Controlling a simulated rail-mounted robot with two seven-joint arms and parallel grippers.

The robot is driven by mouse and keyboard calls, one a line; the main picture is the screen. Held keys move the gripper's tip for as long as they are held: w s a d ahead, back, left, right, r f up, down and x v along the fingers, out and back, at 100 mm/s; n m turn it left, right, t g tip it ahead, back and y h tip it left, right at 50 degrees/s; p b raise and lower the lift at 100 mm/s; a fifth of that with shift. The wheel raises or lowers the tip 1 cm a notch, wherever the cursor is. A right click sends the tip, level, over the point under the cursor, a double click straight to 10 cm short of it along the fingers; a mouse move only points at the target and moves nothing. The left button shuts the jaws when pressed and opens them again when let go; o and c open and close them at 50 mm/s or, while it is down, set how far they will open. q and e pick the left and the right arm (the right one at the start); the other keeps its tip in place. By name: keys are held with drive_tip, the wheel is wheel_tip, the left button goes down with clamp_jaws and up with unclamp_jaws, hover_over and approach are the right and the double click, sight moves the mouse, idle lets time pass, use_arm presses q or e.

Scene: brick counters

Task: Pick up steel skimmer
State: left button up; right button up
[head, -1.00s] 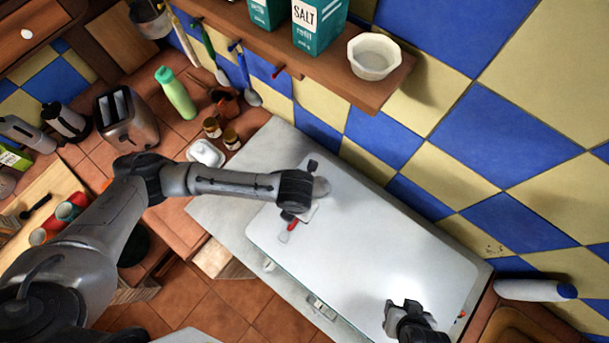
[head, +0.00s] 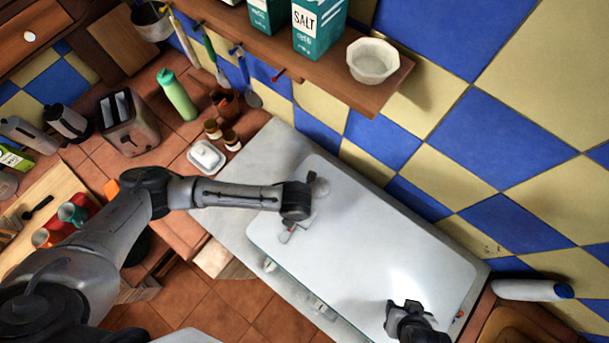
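A steel utensil, apparently the skimmer, lies on the white worktop. Its round grey head (head: 320,187) shows just right of my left gripper (head: 300,207).
The white worktop (head: 385,240) is otherwise clear. A white butter dish (head: 207,156), brown jars (head: 231,140), a green bottle (head: 177,93) and a toaster (head: 128,121) stand to the left. A wooden shelf (head: 330,85) with a white bowl (head: 373,61) overhangs the back.

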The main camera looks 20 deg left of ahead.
use_arm(q)
clamp_jaws()
idle(1.1)
